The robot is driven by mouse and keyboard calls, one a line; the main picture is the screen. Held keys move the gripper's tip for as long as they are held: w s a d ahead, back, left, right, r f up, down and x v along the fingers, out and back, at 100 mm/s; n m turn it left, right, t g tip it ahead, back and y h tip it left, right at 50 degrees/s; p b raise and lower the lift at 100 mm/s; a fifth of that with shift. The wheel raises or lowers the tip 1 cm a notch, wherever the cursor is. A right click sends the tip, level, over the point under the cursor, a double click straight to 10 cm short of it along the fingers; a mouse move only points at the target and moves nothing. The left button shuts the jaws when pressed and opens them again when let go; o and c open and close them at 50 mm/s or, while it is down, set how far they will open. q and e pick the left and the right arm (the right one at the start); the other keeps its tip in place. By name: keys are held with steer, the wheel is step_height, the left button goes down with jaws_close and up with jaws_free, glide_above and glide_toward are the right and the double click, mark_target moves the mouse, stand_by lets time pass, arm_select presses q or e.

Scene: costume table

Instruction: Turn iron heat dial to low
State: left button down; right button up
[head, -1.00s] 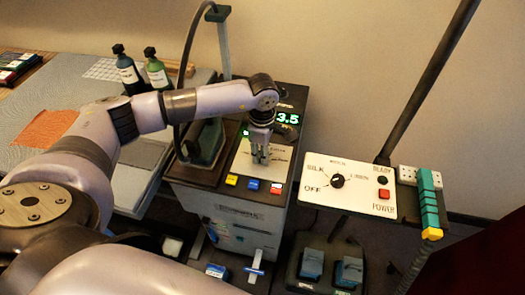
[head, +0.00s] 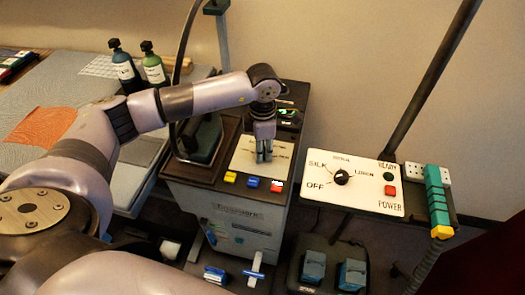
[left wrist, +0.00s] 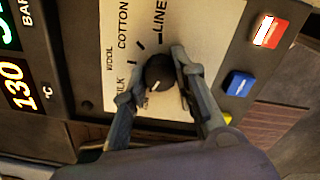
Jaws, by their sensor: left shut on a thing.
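The iron heat dial (left wrist: 160,72) is a small black knob with a white pointer mark, on a pale panel (head: 243,154) atop the dark steam station (head: 240,222). In the head view the gripper hides the knob. My right gripper is out of view.
Yellow, blue and red buttons (head: 253,182) line the station's front edge. An iron (head: 200,138) stands left of the panel. A second panel (head: 375,188) with its own black dial (head: 341,177) is at right. Two bottles (head: 153,64) stand behind my arm.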

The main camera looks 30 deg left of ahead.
arm_select(q)
steer(key=shift+n+b, duration=0.5)
steer(key=shift+n, duration=0.6)
steer(key=c, duration=1.3)
jaws_free()
steer(key=shift+r, duration=0.1)
step_height(320, 180, up, 12)
steer(key=shift+s+d, duration=0.1)
